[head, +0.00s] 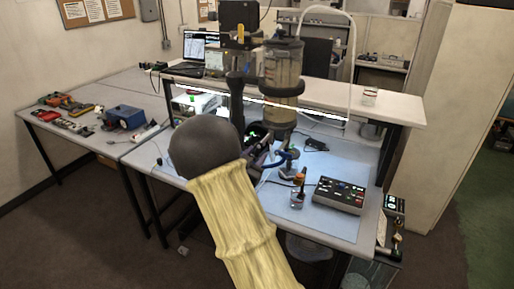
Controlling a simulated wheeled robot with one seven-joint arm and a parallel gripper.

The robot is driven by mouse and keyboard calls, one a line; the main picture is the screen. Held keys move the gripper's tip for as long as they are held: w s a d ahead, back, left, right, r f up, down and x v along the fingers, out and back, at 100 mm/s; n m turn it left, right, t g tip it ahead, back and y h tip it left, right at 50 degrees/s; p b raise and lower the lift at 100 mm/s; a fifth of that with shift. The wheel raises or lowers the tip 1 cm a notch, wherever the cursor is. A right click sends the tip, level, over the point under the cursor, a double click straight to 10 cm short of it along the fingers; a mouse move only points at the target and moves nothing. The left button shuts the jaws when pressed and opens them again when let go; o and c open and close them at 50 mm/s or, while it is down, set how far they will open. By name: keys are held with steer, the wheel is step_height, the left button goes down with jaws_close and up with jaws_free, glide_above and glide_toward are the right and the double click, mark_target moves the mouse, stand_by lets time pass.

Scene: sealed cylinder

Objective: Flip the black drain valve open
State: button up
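The sealed cylinder (283,70), clear-walled with dark bands, stands upright on a stand above the bench. Its narrower lower part (283,115) reaches down toward the blue mat. My arm, with a pale yellow sleeve and a large black rounded joint, fills the lower middle. Dark parts that look like my gripper (266,160) show just past that joint, close to the cylinder's base and a blue curved piece (287,160). The fingers are too small and cluttered to tell open from shut. I cannot make out the black drain valve or its position.
A control box (339,195) with coloured buttons sits on the blue mat (345,160) at right. A raised shelf (395,107) crosses behind. A side table (85,115) holds tools at left.

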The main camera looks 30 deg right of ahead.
steer(key=shift+x, duration=0.95)
jaws_close()
steer(key=shift+s, duration=0.1)
steer(key=shift+s+d+f+n, duration=0.1)
steer(key=shift+n, duration=0.7)
steer(key=shift+s+d+n, duration=0.15)
steer(key=shift+n, duration=0.65)
jaws_free()
